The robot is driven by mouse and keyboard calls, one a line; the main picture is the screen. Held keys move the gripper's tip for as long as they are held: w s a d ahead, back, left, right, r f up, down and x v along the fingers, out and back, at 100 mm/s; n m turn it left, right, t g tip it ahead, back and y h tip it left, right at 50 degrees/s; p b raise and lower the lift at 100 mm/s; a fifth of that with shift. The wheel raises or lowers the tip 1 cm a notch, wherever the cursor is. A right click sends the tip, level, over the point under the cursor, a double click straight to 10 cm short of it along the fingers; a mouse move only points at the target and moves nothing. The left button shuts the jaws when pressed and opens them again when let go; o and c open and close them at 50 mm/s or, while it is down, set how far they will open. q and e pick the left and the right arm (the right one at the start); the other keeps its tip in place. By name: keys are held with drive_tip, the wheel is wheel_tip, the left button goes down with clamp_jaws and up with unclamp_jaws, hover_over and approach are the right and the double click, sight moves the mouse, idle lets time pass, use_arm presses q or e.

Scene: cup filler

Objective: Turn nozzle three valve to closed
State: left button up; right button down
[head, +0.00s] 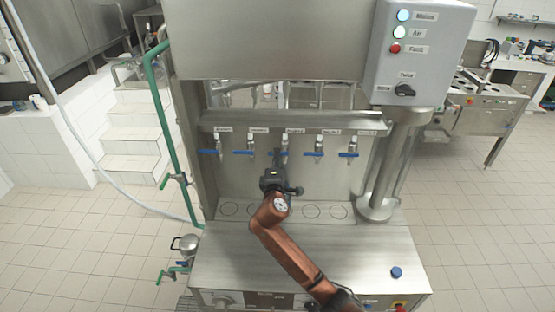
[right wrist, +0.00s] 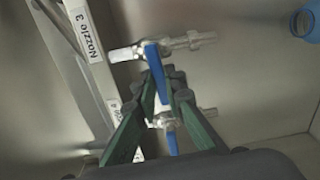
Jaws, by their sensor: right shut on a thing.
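The nozzle three valve (head: 284,141) is the middle one in a row of metal taps under a steel ledge. In the right wrist view its blue handle (right wrist: 155,60) lies across the metal tap body, beneath the "Nozzle 3" label (right wrist: 85,32). My right gripper (head: 279,156) reaches up to this valve from the front. In the right wrist view its green fingers (right wrist: 164,78) are shut on the end of the blue handle. In the head view the gripper hides most of this handle. My left gripper is not in view.
Neighbouring taps with blue handles stand close on both sides, such as the one to the left (head: 246,152) and the one to the right (head: 318,153). A control box (head: 418,50) hangs at the upper right. The steel counter (head: 225,262) below is mostly clear, with a blue cap (head: 397,272).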

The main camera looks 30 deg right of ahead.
drive_tip(key=shift+m, duration=0.6)
drive_tip(key=c, duration=2)
unclamp_jaws()
drive_tip(key=shift+r, duration=0.1)
drive_tip(key=v, duration=1.2)
